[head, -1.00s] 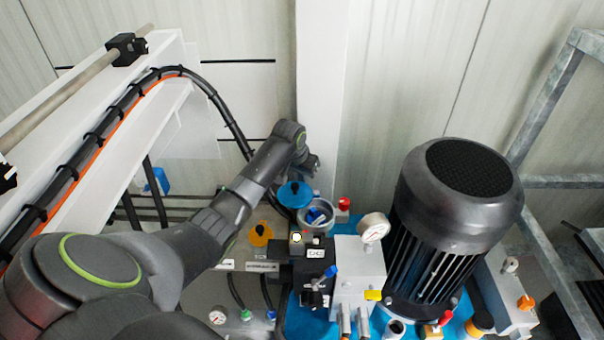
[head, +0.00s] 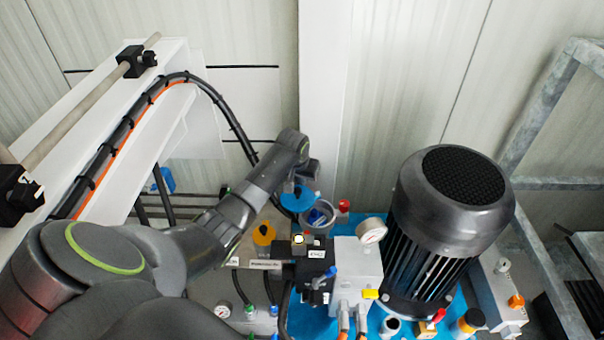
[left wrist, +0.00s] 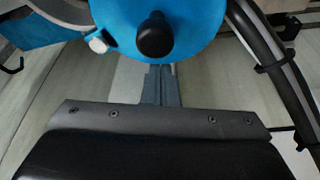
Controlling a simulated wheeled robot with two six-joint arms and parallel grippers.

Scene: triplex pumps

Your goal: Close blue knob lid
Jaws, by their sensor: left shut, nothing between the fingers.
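The blue lid (head: 292,203) with a dark centre knob stands open beside a round metal filler opening (head: 318,214), in the middle of the head view. In the left wrist view, the lid's blue face (left wrist: 200,22) fills the top middle, with its black knob (left wrist: 155,36) facing the camera. My left gripper (head: 311,176) is behind the lid's upper edge in the head view, partly hidden by my arm. In the left wrist view its fingers (left wrist: 160,84) are shut and empty, just below the lid; I cannot tell whether they touch it. My right gripper is out of view.
A large dark motor (head: 448,225) stands to the right. A pressure gauge (head: 371,230) and a white valve block (head: 357,272) are in front of the opening. A black hose (head: 232,118) curves down behind the arm.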

